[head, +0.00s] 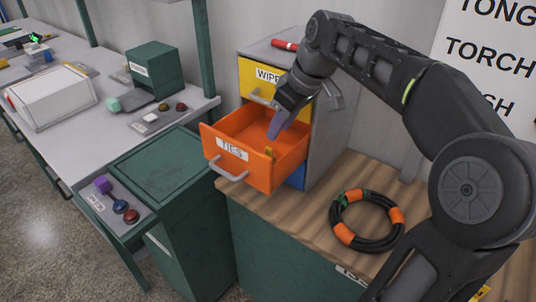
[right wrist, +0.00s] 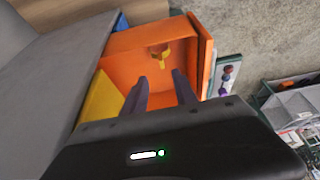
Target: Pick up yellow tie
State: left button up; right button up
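The yellow tie (right wrist: 160,53) lies inside the open orange drawer (right wrist: 132,42), near one wall. In the head view the tie (head: 270,152) shows as a small yellow piece by the drawer's right wall. The drawer's front (head: 233,160) is labelled TIES. My right gripper (head: 275,130) reaches over the drawer from above. In the right wrist view its two fingers (right wrist: 161,84) are apart with nothing between them, and the tie is beyond their tips. My left gripper is not in view.
A yellow drawer (head: 262,80) labelled WIPES sits shut above, with a blue one (head: 297,177) below. A coiled black hose (head: 368,221) with orange bands lies on the wooden top. A grey bench (head: 95,120) with boxes stands at left.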

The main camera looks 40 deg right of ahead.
aim_at(270, 148)
jog(key=shift+x, duration=0.95)
jog(key=shift+f, duration=0.1)
jog(key=p+x, duration=0.1)
jog(key=x, duration=0.4)
jog(key=shift+s+a+f, duration=0.15)
jog(key=shift+s, duration=0.05)
jog(key=shift+c, duration=0.4)
grip_shut()
